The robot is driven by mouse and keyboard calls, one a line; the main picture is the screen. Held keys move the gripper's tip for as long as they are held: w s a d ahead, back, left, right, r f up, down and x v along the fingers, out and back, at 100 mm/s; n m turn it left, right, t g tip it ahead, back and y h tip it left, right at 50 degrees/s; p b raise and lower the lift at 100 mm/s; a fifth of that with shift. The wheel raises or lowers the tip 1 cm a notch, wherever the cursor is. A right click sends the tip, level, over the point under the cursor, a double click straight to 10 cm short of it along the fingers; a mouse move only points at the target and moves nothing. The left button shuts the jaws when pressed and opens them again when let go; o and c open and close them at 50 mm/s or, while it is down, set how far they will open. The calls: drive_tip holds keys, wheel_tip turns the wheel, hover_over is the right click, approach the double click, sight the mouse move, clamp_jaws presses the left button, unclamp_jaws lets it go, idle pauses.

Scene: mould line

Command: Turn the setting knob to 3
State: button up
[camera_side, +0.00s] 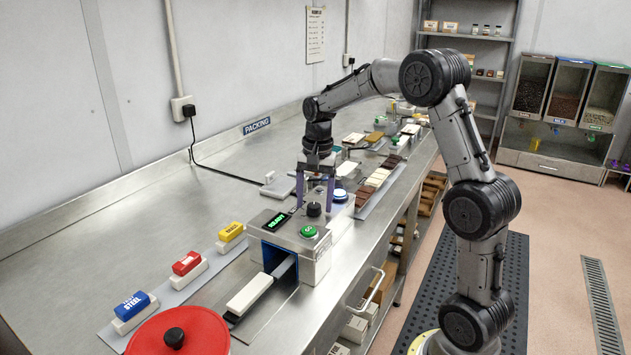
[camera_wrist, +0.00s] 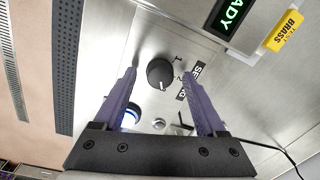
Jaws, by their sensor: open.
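The setting knob (camera_wrist: 160,74) is black and round with a white pointer line, seen from above in the wrist view. The figures 1 and 2 show on the panel beside it; the pointer line is near the lower edge of the knob. A 3 is not readable. The SETTING label is partly hidden by the right finger. The knob (camera_side: 314,209) also shows on top of the machine in the side view. My gripper (camera_wrist: 160,71) is open, its two purple fingers on either side of the knob with gaps visible. In the side view, my gripper (camera_side: 315,204) points down over the knob.
The steel machine (camera_side: 318,262) has a green READY display (camera_side: 277,220), a green button (camera_side: 309,231) and a blue button (camera_side: 340,196) close to the knob. A white block (camera_side: 249,294) lies on the chute in front. Labelled STEEL, red and BRASS blocks stand to the left.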

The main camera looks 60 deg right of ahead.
sight(317, 206)
wheel_tip(317, 206, up, 13)
drive_tip(key=shift+s+r, duration=0.15)
drive_tip(key=shift+s, duration=0.2)
idle(0.4)
drive_tip(key=s+a+r+n+t, duration=0.3)
drive_tip(key=s+a+r+n, duration=0.25)
drive_tip(key=s+a, duration=0.65)
drive_tip(key=s+a+f+n+t, duration=0.2)
drive_tip(key=s+a+f+n, duration=0.3)
drive_tip(key=s+f+n, duration=0.4)
wheel_tip(317, 206, down, 3)
drive_tip(key=shift+s+a+f, duration=0.1)
drive_tip(key=shift+s+a, duration=0.1)
drive_tip(key=shift+s, duration=0.35)
